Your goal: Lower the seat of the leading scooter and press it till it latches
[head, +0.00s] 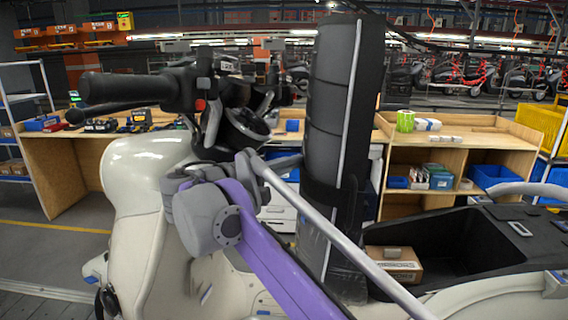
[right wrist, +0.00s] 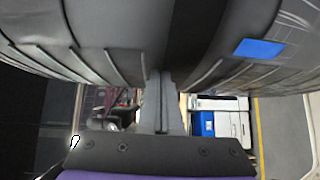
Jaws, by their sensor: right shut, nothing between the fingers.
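The scooter's seat (head: 335,110) is black and ribbed and stands raised, almost upright, over the open storage well (head: 455,235). The scooter's cream front body (head: 140,180) and black handlebar (head: 135,88) are at the left. My right gripper (head: 290,161) is beside the seat's left face, partly hidden behind my grey wrist joint. In the right wrist view its fingers (right wrist: 160,105) are shut and empty, pointing at dark ribbed surfaces that look like the seat. I cannot tell whether they touch it. My left gripper is not in view. The latch cannot be made out.
A small cardboard box (head: 393,265) sits in the well's front end. A grey rail (head: 515,188) is at the right. Wooden workbenches (head: 70,160) with tools and blue bins stand behind. More scooters (head: 470,75) are in the background.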

